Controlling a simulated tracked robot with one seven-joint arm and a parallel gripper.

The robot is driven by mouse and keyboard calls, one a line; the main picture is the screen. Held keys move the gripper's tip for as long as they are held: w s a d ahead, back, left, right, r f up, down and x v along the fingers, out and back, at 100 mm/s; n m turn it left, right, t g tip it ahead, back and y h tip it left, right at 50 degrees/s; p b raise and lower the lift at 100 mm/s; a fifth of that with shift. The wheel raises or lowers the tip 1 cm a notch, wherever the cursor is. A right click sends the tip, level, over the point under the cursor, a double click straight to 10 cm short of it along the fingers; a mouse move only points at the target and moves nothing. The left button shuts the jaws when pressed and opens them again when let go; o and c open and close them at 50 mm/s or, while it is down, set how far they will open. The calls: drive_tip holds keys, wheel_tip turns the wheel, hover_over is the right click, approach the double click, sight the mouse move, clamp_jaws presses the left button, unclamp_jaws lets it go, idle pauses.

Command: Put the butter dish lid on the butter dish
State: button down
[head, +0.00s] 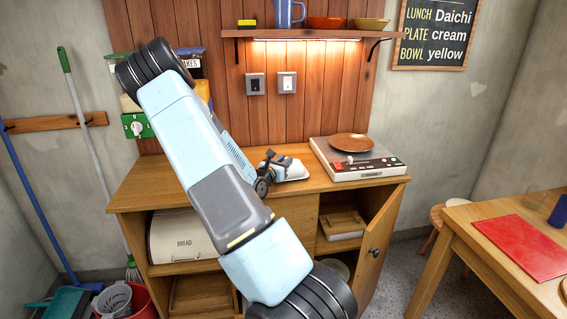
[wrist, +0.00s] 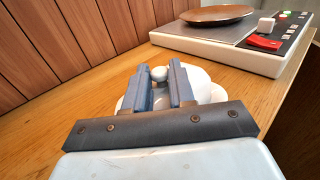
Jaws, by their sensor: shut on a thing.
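My gripper (wrist: 160,86) is low over the counter top, with its two fingers on either side of a small round white knob. The knob belongs to a white piece that I take to be the butter dish lid (wrist: 204,82), and the gripper is shut on it. In the head view my gripper (head: 266,176) is at the left of the white piece (head: 294,170). I cannot make out a separate butter dish. I cannot tell whether the lid rests on a dish or on the counter, because the fingers and palm hide the lower part.
An appliance with a red button (head: 365,170) stands right of the lid, carrying a brown plate (head: 350,143). The wooden counter (head: 150,190) has an open door (head: 381,235) at its right front. A shelf (head: 300,33) hangs above. The counter front between is bare.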

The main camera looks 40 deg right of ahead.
drive_tip(key=c, duration=0.9)
unclamp_jaws()
drive_tip(key=shift+f, duration=0.15)
drive_tip(key=shift+c, duration=0.2)
